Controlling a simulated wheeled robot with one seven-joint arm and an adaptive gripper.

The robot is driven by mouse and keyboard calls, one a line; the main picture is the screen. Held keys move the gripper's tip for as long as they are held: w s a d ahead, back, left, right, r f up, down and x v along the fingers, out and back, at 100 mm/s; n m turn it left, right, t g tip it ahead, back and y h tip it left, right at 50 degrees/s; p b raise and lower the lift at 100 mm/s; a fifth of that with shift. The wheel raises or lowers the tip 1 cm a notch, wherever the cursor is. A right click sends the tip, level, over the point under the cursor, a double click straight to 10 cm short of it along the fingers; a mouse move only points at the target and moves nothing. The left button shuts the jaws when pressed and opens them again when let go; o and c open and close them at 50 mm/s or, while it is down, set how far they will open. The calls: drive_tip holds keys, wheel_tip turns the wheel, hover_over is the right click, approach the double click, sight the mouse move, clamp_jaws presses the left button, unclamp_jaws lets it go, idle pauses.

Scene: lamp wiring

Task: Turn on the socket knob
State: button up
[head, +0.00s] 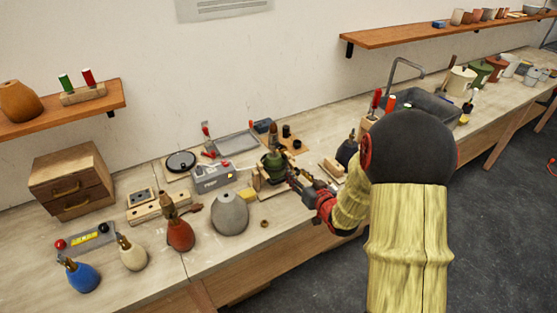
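A green lamp base (272,168) stands on a small wooden block at the middle of the bench. A brass socket (274,143) sits upright on top of it. The socket's knob is too small to make out. My gripper (292,178) is just right of the green base, low beside its body and below the socket. I cannot tell whether it touches the base, or whether its fingers are open or shut. My arm hides part of the bench on the right.
Left of the green base stand a grey tester box (212,177), a grey vase-like base (230,212), and lamp bases in red (180,235), cream (132,256) and blue (81,276). A dark base (347,152) stands to the right. The bench's front edge is partly clear.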

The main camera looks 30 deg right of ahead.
sight(280, 147)
wheel_tip(280, 147, up, 7)
drive_tip(key=w+a+t+y, duration=0.1)
drive_tip(key=a+t, duration=0.1)
drive_tip(key=t, duration=0.1)
drive_tip(key=w, duration=0.7)
drive_tip(key=shift+w+d+f+b, duration=0.1)
drive_tip(key=shift+w+f+b, duration=0.05)
drive_tip(key=shift+w+b, duration=0.25)
drive_tip(key=shift+c, duration=1.4)
clamp_jaws()
